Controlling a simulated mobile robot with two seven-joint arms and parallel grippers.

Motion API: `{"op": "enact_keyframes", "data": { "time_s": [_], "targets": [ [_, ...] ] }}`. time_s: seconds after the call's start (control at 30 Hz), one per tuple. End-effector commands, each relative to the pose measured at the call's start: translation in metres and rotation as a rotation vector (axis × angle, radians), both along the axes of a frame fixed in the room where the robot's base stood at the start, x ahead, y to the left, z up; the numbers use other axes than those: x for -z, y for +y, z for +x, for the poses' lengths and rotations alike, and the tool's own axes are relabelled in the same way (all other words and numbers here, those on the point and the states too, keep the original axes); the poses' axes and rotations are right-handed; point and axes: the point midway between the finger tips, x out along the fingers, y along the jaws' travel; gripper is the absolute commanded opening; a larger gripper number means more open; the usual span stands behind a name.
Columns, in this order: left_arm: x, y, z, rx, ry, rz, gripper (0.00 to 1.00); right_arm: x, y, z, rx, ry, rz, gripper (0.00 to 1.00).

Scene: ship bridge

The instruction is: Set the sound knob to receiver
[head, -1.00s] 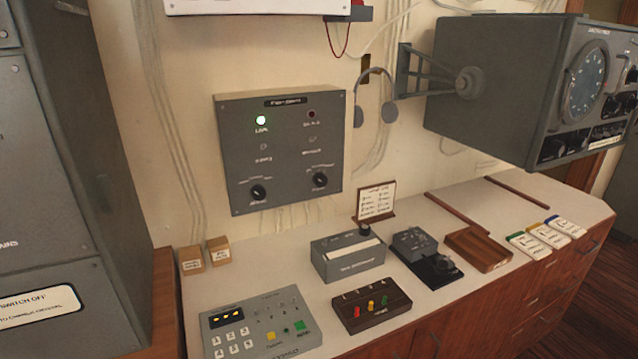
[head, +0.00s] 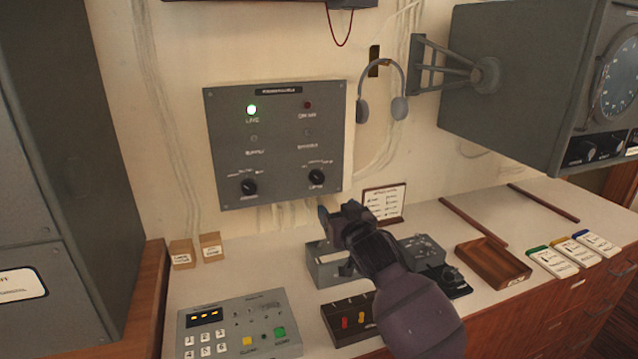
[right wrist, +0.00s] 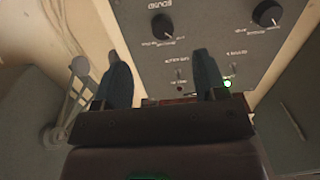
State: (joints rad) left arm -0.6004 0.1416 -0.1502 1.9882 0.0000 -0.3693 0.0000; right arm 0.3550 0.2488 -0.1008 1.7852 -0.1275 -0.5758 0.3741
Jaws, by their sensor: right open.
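A grey wall panel (head: 280,140) carries two black rotary knobs, a left knob (head: 248,187) and a right knob (head: 316,176). Their labels are too blurred to tell which is the sound knob or where it points. My right gripper (head: 338,236) is open and empty, below and slightly right of the right knob, apart from the panel. In the right wrist view the panel appears upside down, with the right knob (right wrist: 162,27) and left knob (right wrist: 267,13) beyond the open fingers (right wrist: 160,66). My left gripper is not in view.
A keypad box (head: 240,328), a grey box (head: 326,268) and a lever box (head: 345,322) stand on the white counter below. A small sign (head: 385,203) stands behind my right arm. Headphones (head: 382,92) hang right of the panel. The air before the panel is clear.

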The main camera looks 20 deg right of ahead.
Motion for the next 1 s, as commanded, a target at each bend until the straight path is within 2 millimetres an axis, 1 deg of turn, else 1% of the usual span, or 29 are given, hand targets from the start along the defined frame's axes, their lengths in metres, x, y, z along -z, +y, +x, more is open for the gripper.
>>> {"op": "enact_keyframes", "data": {
  "time_s": [0.03, 0.1, 0.2, 0.37, 0.8, 1.0],
  "targets": [
    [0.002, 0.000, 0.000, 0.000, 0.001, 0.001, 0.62, -0.009, 0.001, 0.007, 0.002, -0.012, 0.006, 0.66],
    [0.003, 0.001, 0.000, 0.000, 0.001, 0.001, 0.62, -0.018, 0.002, 0.012, 0.005, -0.021, 0.014, 0.66],
    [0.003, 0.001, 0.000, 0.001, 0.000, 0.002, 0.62, -0.025, 0.003, 0.018, 0.007, -0.025, 0.020, 0.66],
    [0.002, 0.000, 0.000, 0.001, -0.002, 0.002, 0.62, -0.026, 0.003, 0.030, 0.007, -0.027, 0.021, 0.66],
    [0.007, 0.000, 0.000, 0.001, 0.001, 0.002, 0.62, -0.025, 0.006, 0.092, 0.008, -0.026, 0.019, 0.66],
    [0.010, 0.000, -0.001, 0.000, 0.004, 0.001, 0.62, -0.025, 0.006, 0.113, 0.007, -0.026, 0.020, 0.66]
  ]
}}
